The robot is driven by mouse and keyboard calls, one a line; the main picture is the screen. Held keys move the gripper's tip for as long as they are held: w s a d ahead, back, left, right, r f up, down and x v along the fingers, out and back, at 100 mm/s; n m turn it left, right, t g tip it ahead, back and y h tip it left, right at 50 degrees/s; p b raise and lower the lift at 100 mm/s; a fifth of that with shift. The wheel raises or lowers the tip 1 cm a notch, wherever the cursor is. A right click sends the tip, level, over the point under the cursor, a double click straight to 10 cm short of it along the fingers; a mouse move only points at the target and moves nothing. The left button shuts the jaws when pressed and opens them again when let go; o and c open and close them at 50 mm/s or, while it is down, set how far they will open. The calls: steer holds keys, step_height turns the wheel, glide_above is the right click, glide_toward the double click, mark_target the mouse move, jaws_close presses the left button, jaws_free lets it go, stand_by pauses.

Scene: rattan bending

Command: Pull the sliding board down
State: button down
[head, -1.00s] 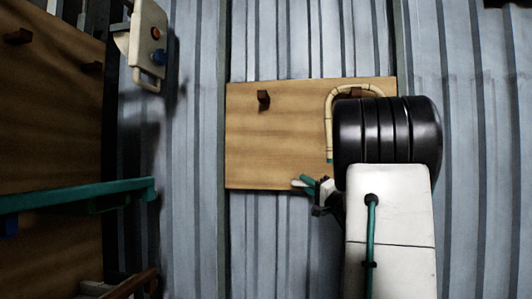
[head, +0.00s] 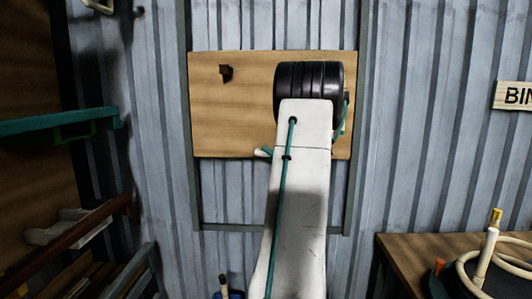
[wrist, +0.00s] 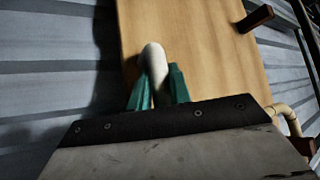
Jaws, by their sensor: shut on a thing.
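The sliding board (head: 225,110) is a flat wooden panel set upright between two grey vertical rails on the wall. A white handle (head: 260,153) sticks out at its lower edge, left of my arm. In the wrist view the same handle stands between my two teal fingers, with the board's wood behind it. My gripper (wrist: 158,88) is shut on this handle. In the head view my arm hides the lower right of the board and most of the gripper.
A dark peg (head: 226,73) sticks out of the board's upper left. A bent cane (wrist: 287,118) lies against the board. The rails' lower crossbar (head: 220,227) is below, with clear wall between. A wooden table (head: 405,248) with cane rings stands right; teal shelf (head: 50,121) left.

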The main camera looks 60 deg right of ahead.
steer(key=c, duration=1.3)
jaws_free()
steer(key=v, duration=0.7)
steer(key=shift+s+f, duration=0.15)
steer(key=shift+s, duration=0.2)
